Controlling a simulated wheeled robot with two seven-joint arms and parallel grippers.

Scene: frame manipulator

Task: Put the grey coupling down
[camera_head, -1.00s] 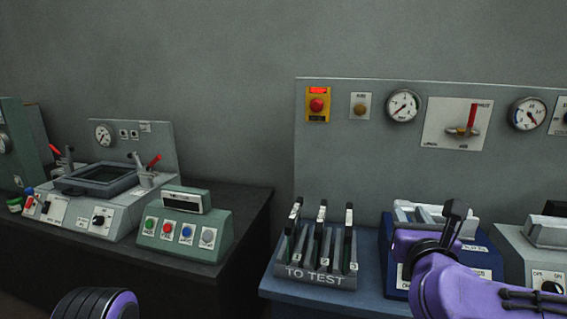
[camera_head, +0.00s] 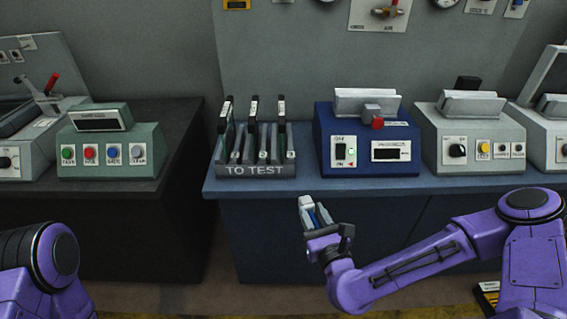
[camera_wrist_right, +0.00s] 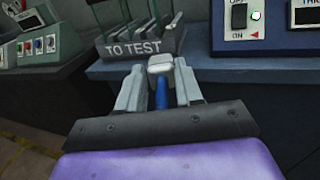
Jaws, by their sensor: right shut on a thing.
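My right gripper (camera_head: 314,216) is in front of the blue bench, below its front edge. It is shut on a small light-grey piece with a blue part, which I take as the grey coupling (camera_wrist_right: 160,65). In the right wrist view the grey end of the coupling sticks up between the fingertips (camera_wrist_right: 158,90), with its blue part below. The coupling is held in the air, apart from the bench. Its lower end is hidden by the gripper. My left gripper is out of view; only part of my left arm shows at the lower left.
The "TO TEST" rack (camera_head: 255,170) with several upright dark plates stands on the blue bench (camera_head: 300,188). A blue unit (camera_head: 325,125) with a grey block and red piece stands right of it, then a grey unit (camera_head: 425,130). A green button box (camera_head: 110,150) is at left.

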